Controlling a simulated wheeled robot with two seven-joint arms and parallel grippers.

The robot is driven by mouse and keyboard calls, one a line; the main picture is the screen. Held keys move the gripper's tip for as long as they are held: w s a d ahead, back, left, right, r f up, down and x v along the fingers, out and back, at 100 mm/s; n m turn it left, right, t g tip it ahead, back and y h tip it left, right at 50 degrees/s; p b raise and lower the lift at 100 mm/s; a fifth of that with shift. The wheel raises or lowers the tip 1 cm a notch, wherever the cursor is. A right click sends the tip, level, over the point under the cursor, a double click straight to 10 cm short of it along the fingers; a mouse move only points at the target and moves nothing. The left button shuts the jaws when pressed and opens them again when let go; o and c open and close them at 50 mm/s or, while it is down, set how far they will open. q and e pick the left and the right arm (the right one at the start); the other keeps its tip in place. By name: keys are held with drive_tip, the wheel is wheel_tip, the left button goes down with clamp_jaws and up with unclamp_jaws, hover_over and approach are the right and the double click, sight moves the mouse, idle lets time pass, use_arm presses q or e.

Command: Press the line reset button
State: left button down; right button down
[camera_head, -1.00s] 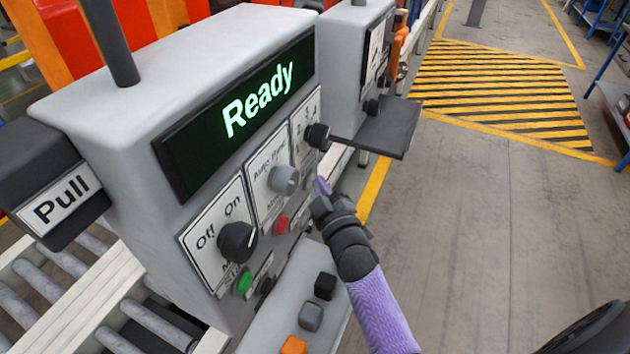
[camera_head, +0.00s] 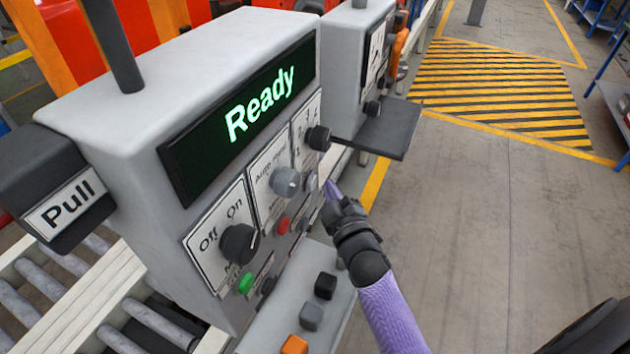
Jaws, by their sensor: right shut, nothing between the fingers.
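The grey control box (camera_head: 150,110) fills the left of the view, with a dark display (camera_head: 245,115) reading "Ready" in green. Its front carries a black Off/On knob (camera_head: 240,243), a grey selector knob (camera_head: 285,182) and a black knob (camera_head: 318,138). Below these are a green button (camera_head: 245,283), a red button (camera_head: 282,225) and a black button (camera_head: 268,286). I cannot read which one is labelled reset. My right gripper (camera_head: 331,192) is shut and empty, its purple fingertips pointing at the panel's right edge; contact cannot be told. My left gripper is not in view.
A black shelf (camera_head: 385,132) juts out beyond the panel. A ledge below holds a black block (camera_head: 325,286), a grey block (camera_head: 311,316) and an orange block (camera_head: 294,345). A "Pull" handle (camera_head: 68,208) sticks out at left. The floor (camera_head: 490,240) at right is clear.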

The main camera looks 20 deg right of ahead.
drive_tip(key=s+d+p, duration=0.1)
drive_tip(key=s+d, duration=0.2)
drive_tip(key=shift+s+d+p, duration=0.1)
drive_tip(key=shift+s+p, duration=0.2)
drive_tip(key=shift+s, duration=0.1)
idle(0.6)
